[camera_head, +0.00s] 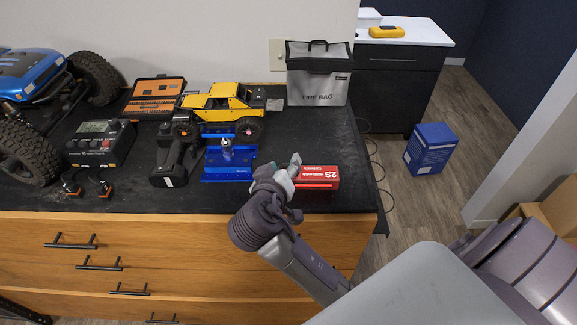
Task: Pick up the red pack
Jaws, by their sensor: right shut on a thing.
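The red pack (317,177) is a small red block with white lettering, printed upside down as seen here. It is at the front right of the black-topped bench. My right gripper (291,172) reaches in from the lower right and is shut on the pack's left end. The fingers hide that end. I cannot tell whether the pack rests on the bench top or is slightly raised. My left gripper is not in view.
A grey fire bag (318,78) stands behind. The bench's right edge is close to the pack. A blue box (431,149) sits on the floor.

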